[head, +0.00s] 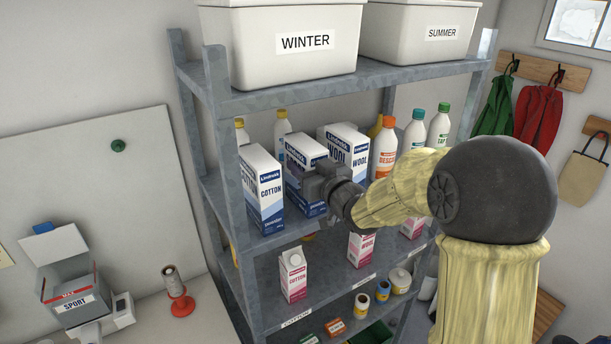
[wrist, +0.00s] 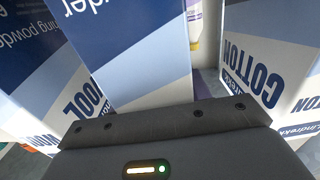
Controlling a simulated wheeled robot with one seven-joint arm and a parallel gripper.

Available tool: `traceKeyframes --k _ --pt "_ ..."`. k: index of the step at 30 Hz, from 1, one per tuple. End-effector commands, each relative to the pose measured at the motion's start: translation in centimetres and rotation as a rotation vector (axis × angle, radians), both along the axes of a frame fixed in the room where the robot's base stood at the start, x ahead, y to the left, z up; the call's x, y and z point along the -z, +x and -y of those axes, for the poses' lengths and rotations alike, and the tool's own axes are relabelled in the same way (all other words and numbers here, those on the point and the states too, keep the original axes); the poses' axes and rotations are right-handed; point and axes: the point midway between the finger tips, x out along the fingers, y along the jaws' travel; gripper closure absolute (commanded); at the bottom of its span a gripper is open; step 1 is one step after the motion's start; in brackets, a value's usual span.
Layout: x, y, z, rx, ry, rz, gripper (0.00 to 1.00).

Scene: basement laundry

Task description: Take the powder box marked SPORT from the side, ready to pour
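On the middle shelf stand blue and white powder boxes: one marked COTTON (head: 264,190) at the left, one marked WOOL (head: 347,150) at the right. Between them, a similar box (head: 303,150) stands upright; my gripper (head: 318,186) covers its name, so I cannot read SPORT on it. My gripper is close against this box's front. In the wrist view the middle box (wrist: 135,60) fills the centre, with WOOL (wrist: 50,90) left and COTTON (wrist: 270,75) right.
An open container labelled SPORT (head: 70,300) stands at the lower left, near a red-based stand (head: 178,292). Bottles (head: 386,145) stand to the right of the boxes. White bins (head: 290,50) sit above; small cartons (head: 293,277) sit below. A shelf post (head: 232,170) is at the left.

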Motion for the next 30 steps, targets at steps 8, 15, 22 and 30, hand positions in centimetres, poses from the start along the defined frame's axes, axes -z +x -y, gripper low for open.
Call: traceKeyframes --k 8,15,22,30 --pt "-0.2 0.0 -0.1 -0.001 0.002 0.005 0.98" --pt "-0.6 0.0 -0.1 -0.002 0.003 0.006 0.98" --pt "-2.7 0.0 -0.1 -0.003 0.002 0.011 0.98" --pt "-3.5 -2.5 1.6 0.0 -0.001 0.006 0.98"
